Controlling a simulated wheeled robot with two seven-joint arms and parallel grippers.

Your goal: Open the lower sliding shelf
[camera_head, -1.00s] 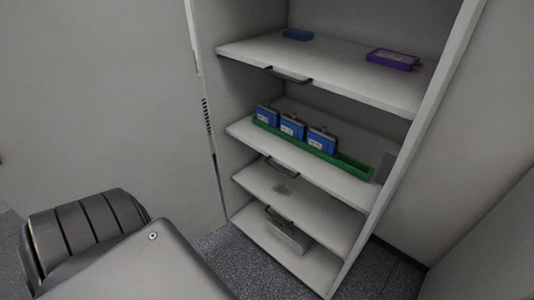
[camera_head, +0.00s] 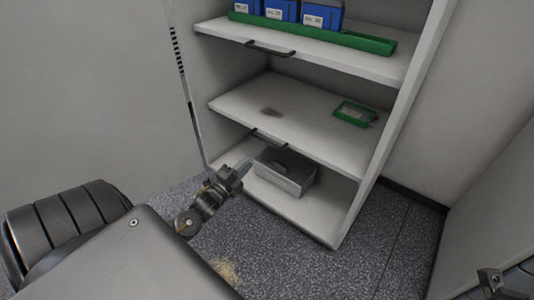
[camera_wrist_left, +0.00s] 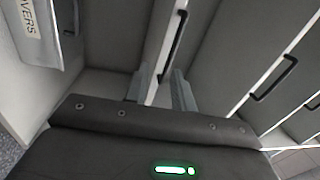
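The lower sliding shelf (camera_head: 298,98) is a white board in the cabinet, above the bottom floor. Its thin dark handle (camera_head: 268,137) is on the front edge; what looks like the same handle shows in the left wrist view (camera_wrist_left: 178,45). My left gripper (camera_head: 243,168) is left of and slightly below this handle in the head view.
A grey metal box (camera_head: 285,172) stands on the cabinet floor (camera_head: 312,215), close to my left gripper. A small green case (camera_head: 355,113) lies on the lower shelf. The shelf above has a handle (camera_head: 270,49) and a green tray (camera_head: 370,43) with blue units.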

